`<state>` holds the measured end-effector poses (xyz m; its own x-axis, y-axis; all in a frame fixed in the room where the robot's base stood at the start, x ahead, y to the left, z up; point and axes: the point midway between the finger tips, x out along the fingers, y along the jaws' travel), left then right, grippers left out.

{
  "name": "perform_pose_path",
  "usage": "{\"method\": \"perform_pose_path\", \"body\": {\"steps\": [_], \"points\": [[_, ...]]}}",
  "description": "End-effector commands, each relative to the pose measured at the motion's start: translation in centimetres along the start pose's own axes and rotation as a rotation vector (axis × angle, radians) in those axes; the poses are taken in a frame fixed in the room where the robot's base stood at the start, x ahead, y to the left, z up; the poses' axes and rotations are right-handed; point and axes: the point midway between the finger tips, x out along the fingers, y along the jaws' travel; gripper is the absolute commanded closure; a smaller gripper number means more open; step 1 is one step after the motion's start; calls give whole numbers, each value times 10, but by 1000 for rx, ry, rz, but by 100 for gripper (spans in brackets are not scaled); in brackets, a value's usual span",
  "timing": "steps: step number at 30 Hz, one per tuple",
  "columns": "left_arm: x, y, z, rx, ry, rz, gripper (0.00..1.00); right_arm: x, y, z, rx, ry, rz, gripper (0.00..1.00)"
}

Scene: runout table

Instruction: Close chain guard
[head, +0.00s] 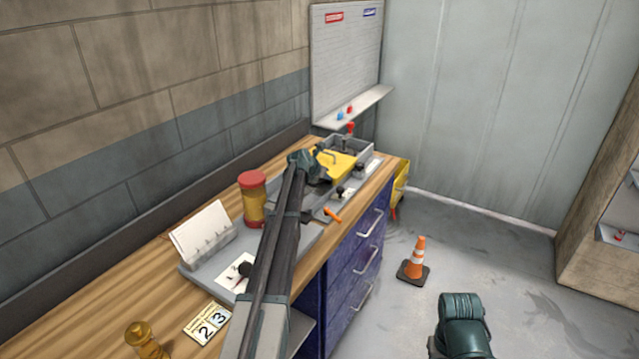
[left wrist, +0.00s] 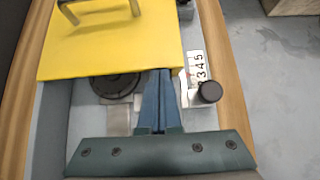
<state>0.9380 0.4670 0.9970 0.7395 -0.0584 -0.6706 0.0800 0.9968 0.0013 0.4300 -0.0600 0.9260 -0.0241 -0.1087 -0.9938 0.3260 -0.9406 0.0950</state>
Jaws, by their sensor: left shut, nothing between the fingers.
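The yellow chain guard (head: 340,166) is a flat plate with a handle, on a grey open-topped housing (head: 372,147) at the far end of the bench. In the left wrist view the guard (left wrist: 110,48) spans the far part of the housing. A dark round wheel (left wrist: 116,84) shows partly beyond its near edge. My left gripper (left wrist: 161,73) is shut and empty, its blue fingertips at the guard's near edge, right of the middle. I cannot tell whether they touch. In the head view my left arm hides part of the housing.
A black knob (left wrist: 209,92) and a number strip (left wrist: 196,70) sit right of the fingers. A red-lidded jar (head: 253,198), a card holder (head: 204,236) and an orange-handled tool (head: 332,214) are on the bench. A traffic cone (head: 418,258) stands on the floor.

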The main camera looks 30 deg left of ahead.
Motion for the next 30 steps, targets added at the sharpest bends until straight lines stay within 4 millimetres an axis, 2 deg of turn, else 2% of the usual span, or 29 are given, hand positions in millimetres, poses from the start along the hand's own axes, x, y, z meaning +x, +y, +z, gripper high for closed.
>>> {"method": "perform_pose_path", "body": {"steps": [6,20,26,30], "points": [[6,0,6,-1,-2,0,100,0,0,0,0,0,0,50],[3,0,8,-2,-5,0,100,-3,0,0,0,0,0,50],[-20,3,8,-2,-4,0,100,-18,2,1,0,0,0,50],[-45,5,8,0,-4,-2,100,-35,3,2,0,0,0,50]]}}
